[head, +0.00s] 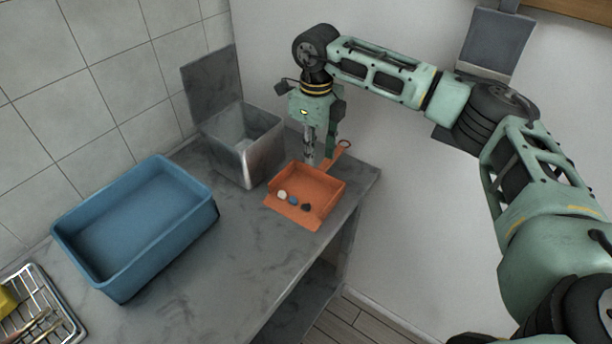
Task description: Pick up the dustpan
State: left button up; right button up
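The orange dustpan (326,186) lies on the grey counter near its right end. Its open lip points toward the front left and its handle (335,155) points to the back right, ending in a ring. Several small bits lie in the pan, among them a white one, a blue one and a dark one. My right gripper (319,160) points down at the handle, with its fingers around or just behind it. I cannot tell whether the fingers touch the handle or how far they are closed. My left gripper is not in view.
A grey metal bin (243,150) with its lid raised stands just left of the dustpan. A blue tub (140,225) stands further left, and a wire rack (40,305) is at the lower left. The wall is close behind; the counter (235,265) is bare in front.

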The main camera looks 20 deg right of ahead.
aim_at(319, 170)
jog(key=f, duration=0.2)
jog(key=f+p, duration=0.1)
jog(key=f, duration=0.1)
jog(key=s+f, duration=0.1)
jog(key=f, duration=0.1)
jog(key=shift+d+f, duration=0.35)
jog(key=shift+f, duration=0.05)
grip_shut()
